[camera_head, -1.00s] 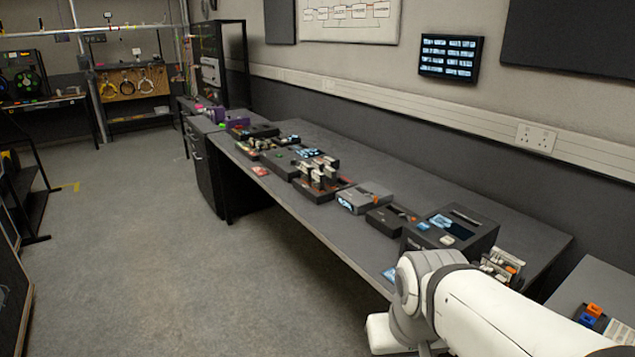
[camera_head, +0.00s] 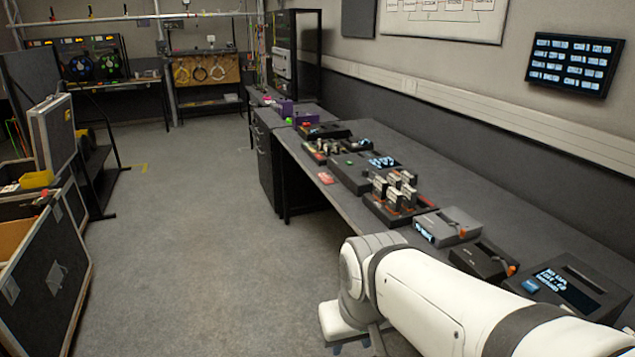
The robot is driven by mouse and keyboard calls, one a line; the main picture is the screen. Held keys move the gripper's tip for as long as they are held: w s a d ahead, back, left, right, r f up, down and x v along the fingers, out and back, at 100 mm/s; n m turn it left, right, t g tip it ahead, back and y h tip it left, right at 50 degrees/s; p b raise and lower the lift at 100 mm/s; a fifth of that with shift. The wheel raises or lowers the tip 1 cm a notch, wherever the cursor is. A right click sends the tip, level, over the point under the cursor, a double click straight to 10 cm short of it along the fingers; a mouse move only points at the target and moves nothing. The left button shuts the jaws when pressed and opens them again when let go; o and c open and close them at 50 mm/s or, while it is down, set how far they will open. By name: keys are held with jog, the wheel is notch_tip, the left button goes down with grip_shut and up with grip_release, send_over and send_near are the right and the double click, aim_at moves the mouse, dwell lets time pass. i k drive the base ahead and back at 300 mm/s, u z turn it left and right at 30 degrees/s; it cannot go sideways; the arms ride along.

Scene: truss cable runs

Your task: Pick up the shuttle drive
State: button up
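I cannot tell which object is the shuttle drive; no label is readable at this size. Several devices stand on the long grey bench (camera_head: 345,216) at right. They include a dark tray with upright grey-white blocks (camera_head: 396,192), a grey box with a lit display and an orange part (camera_head: 446,228), and a black box with an orange part (camera_head: 482,261). My white arm crosses the lower right, in front of the bench's near part.
Open floor (camera_head: 200,240) lies left of the bench. A black open case (camera_head: 48,280) with a yellow tray (camera_head: 37,180) stands at left. A larger dark unit with a screen (camera_head: 565,288) is at the bench's near end. Purple boxes (camera_head: 284,107) sit farther back.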

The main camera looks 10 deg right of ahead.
aim_at(410, 193)
jog(key=u, duration=0.1)
jog(key=i, duration=1.45)
jog(key=z, duration=0.55)
jog(key=i, duration=0.4)
jog(key=z, duration=0.45)
jog(key=k, duration=0.7)
jog(key=z, duration=0.25)
jog(key=i, duration=0.7)
jog(key=u, duration=0.1)
